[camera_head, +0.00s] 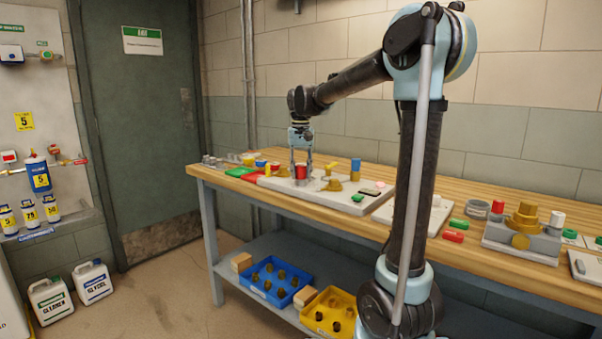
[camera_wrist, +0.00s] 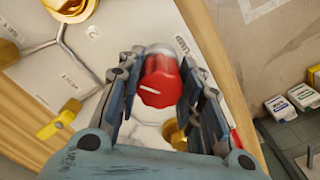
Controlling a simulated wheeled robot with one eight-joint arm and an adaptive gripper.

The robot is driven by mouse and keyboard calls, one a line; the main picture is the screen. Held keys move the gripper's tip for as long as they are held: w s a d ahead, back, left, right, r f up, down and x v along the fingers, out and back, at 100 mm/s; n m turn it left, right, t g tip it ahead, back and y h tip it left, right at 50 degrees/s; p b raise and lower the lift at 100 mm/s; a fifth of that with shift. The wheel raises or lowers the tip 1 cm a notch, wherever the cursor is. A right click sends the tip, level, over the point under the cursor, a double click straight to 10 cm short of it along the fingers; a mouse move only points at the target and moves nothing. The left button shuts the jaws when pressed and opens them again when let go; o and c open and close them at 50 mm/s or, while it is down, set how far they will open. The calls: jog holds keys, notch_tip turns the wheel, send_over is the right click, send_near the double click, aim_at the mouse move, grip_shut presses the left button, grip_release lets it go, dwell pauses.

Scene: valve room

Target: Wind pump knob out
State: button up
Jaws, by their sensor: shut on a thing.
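The pump knob is red with a white pointer line; in the wrist view the knob (camera_wrist: 160,80) sits between the two finger pads, with a pale collar showing behind it. In the head view the red knob (camera_head: 301,171) stands on the white panel (camera_head: 345,205) on the bench. My gripper (camera_head: 301,170) reaches down over the knob from above, and in the wrist view my gripper (camera_wrist: 165,88) is shut on its sides. The knob's stem is hidden beneath it.
A yellow lever (camera_wrist: 60,120) and brass fittings are close to the fingers. The wooden bench edge (camera_head: 270,198) runs along the front.

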jog(key=n, duration=0.5)
jog(key=shift+d+n, duration=0.1)
jog(key=shift+n, duration=0.2)
jog(key=n, duration=0.5)
jog(key=shift+d+n, duration=0.1)
jog(key=shift+n, duration=0.2)
jog(key=o, duration=1.1)
jog(key=shift+w, duration=0.1)
jog(key=shift+r, duration=0.15)
notch_tip(320, 180, up, 12)
jog(key=shift+f, duration=0.2)
